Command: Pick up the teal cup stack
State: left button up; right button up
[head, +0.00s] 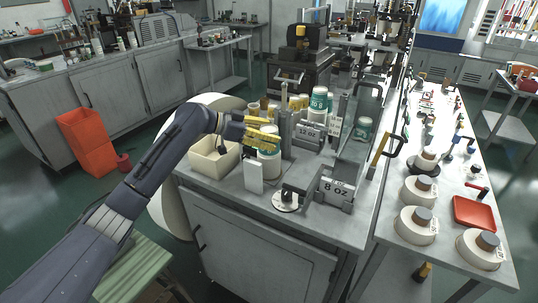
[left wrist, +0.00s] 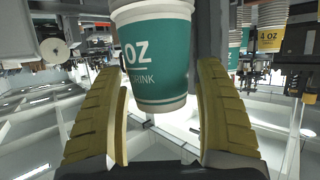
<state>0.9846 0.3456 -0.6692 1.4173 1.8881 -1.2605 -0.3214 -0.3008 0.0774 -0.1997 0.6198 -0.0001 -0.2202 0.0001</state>
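A teal-banded white cup stack (head: 268,153) stands on the grey bench, in front of the metal forming fixture. In the left wrist view the stack (left wrist: 160,62), printed "OZ" and "DRINK", lies between my yellow fingers. My left gripper (head: 263,132) reaches over from the left at the height of the stack's upper part. In the left wrist view its fingers (left wrist: 160,85) are spread wide, one on each side of the stack, with a narrow gap visible on the right side. Contact on the left side is hard to tell. My right gripper is not in view.
A cream bin (head: 213,160) stands left of the stack, and a white block (head: 254,178) in front. The "8 OZ" fixture (head: 336,190) stands nearer the front.

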pick_arm(q)
jog(key=c, duration=1.4)
jog(key=shift+o, duration=0.2)
jog(key=shift+r, duration=0.1)
